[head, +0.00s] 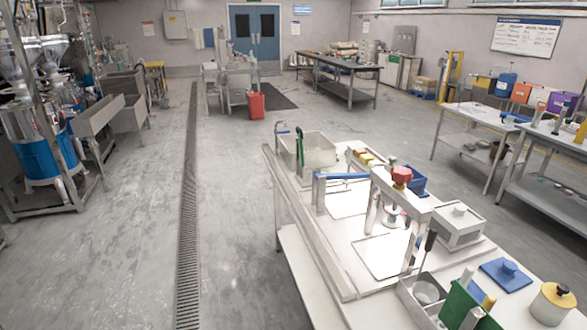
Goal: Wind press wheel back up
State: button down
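A red press wheel (401,175) sits on top of a white press frame (420,200) on the light workbench at the lower right. A metal part (393,213) hangs below the frame's crossbar, above a white plate (384,256). How high the press stands above that plate is hard to judge from here. My gripper is not in view, and nothing of mine touches the wheel.
Floor with a drain grate (188,220) lies open to the left.

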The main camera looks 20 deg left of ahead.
aim_at(401, 175)
jog(key=u, duration=0.35)
jog(key=i+j+z, duration=0.25)
jog(key=i+j, duration=0.2)
jog(key=i+j+z, duration=0.25)
jog(key=i+j, duration=0.15)
jog(key=j, duration=0.15)
